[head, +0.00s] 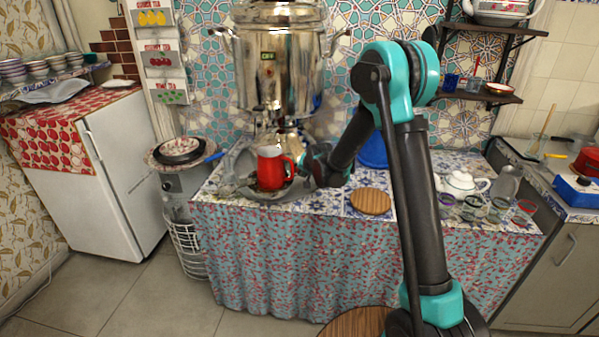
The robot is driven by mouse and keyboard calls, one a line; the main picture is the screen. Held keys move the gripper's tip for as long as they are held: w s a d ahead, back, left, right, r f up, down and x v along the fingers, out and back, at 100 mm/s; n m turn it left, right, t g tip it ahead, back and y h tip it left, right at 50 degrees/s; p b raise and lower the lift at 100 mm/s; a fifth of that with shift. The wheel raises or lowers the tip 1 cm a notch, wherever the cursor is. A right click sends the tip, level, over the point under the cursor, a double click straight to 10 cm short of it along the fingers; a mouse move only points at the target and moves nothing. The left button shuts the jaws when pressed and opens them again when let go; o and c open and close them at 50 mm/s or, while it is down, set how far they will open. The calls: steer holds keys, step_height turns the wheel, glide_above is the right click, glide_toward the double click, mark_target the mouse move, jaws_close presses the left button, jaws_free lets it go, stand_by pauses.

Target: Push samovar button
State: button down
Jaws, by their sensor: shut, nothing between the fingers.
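The large silver samovar (292,84) stands at the back of the tiled table. A small dark label with green lettering (267,56) is on its front, and a small reddish spot shows below it. I cannot tell which of these is the button. A red pitcher (268,170) stands below the samovar in a grey tray (238,186). My gripper (305,161) is low, just right of the red pitcher and well below the label. It is shut and empty. My wrist partly hides the fingers, and I cannot tell whether they touch the pitcher.
A round wooden board (371,201) lies right of my gripper. A blue object (373,150) is partly hidden behind my arm. A white teapot (461,184) and several glasses stand at the table's right. Wall shelves (480,96) hang at the upper right.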

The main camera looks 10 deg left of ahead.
steer(key=shift+s+d, duration=0.1)
steer(key=shift+s, duration=0.05)
steer(key=shift+s+d, duration=0.5)
steer(key=shift+s, duration=0.35)
steer(key=shift+s+d, duration=0.45)
steer(key=shift+s, duration=0.35)
steer(key=shift+s+d, duration=0.5)
steer(key=shift+s, duration=0.35)
steer(key=c, duration=2.2)
jaws_free()
